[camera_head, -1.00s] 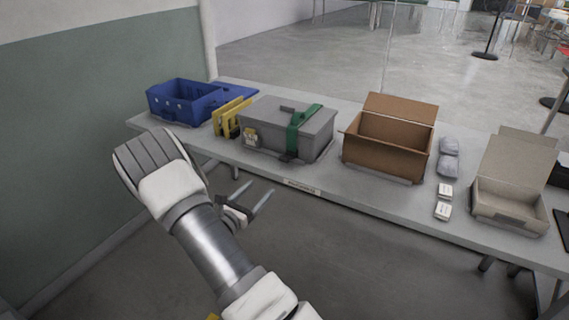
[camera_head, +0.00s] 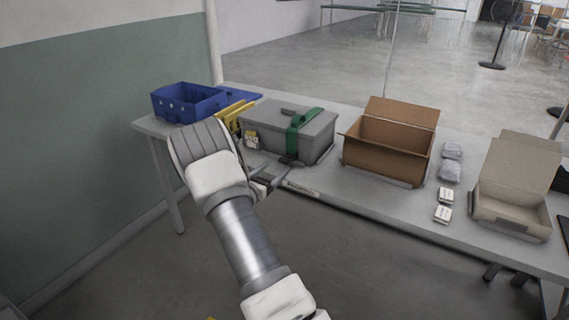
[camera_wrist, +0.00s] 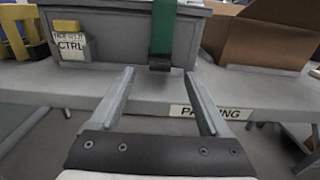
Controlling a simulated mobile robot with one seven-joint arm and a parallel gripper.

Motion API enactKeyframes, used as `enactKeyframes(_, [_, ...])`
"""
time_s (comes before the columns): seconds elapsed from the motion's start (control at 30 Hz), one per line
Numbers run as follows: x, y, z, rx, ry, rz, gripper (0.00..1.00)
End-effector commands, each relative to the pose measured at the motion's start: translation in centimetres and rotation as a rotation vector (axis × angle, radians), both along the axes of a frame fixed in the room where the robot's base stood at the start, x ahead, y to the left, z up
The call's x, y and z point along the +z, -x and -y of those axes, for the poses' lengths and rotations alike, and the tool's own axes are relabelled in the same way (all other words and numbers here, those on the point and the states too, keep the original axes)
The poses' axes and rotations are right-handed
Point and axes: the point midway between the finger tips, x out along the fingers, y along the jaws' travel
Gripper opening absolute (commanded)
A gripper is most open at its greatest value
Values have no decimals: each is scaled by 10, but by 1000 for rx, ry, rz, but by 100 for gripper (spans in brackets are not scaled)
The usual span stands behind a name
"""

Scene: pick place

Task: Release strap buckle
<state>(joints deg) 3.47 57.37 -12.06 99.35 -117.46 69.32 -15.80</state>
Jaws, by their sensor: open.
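A grey lidded case (camera_head: 275,125) stands on the table, with a green strap (camera_head: 293,136) running over its lid and down its front. The dark strap buckle (camera_head: 288,159) is at the strap's lower end, near the table's front edge. In the wrist view the buckle (camera_wrist: 160,63) hangs below the green strap (camera_wrist: 163,28), ahead of and between the fingers. My gripper (camera_wrist: 160,75) is open and empty, apart from the buckle, just in front of the table edge. In the head view my gripper (camera_head: 272,178) is partly hidden by my arm.
The table (camera_head: 335,183) also holds a blue crate (camera_head: 185,104), yellow pieces (camera_head: 236,112), an open brown box (camera_head: 388,140), grey packets (camera_head: 451,160), small white boxes (camera_head: 444,205) and an open beige box (camera_head: 515,190). A label tag (camera_wrist: 72,46) is on the case's front left.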

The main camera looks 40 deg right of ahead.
Motion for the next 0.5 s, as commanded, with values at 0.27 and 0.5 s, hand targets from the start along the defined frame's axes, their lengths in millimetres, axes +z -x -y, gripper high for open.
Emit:
enactKeyframes(0.27, [-1,-19,47,-1,1,1,80])
enactKeyframes(0.5, [0,-25,61,0,0,0,80])
